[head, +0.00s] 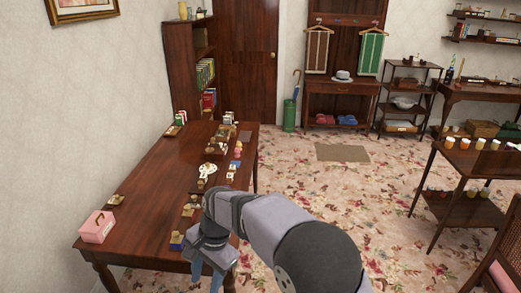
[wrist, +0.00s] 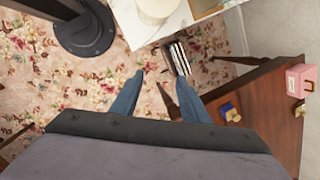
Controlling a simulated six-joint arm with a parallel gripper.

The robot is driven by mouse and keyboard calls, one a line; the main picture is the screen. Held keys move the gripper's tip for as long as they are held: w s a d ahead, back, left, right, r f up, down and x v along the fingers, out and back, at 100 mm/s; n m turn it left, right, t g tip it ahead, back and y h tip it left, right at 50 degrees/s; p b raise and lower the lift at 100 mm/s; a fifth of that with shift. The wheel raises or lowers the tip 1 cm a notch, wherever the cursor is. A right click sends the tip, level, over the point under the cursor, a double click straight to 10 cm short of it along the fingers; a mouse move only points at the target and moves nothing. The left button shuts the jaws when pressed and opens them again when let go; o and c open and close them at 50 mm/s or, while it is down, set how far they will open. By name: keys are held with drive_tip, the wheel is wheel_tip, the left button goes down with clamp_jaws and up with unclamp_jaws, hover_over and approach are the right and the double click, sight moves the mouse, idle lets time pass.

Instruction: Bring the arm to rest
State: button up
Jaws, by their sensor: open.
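My arm reaches from the bottom of the head view toward the near right part of the long wooden table (head: 150,185). My gripper (head: 207,275) points downward near the table's front edge, partly cut off by the bottom of the picture. In the wrist view its two blue fingers (wrist: 160,95) are spread apart with nothing between them. Patterned carpet shows beyond and between the fingers. The wooden table shows to their right in the wrist view (wrist: 270,92).
A pink box (head: 97,227) sits at the table's near left corner. A small blue and yellow object (head: 177,241) lies near the gripper. Several small items line the table's right side. A striped object (wrist: 180,58) is beyond the fingers. Carpet (head: 290,170) is open to the right.

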drive_tip(key=s+d+n+t+h, duration=0.1)
drive_tip(key=s+d+n+h, duration=0.15)
drive_tip(key=d, duration=1.85)
drive_tip(key=s+d+f+n, duration=0.2)
drive_tip(key=s+d+n, duration=0.2)
drive_tip(key=s+d, duration=0.7)
drive_tip(key=shift+d, duration=0.2)
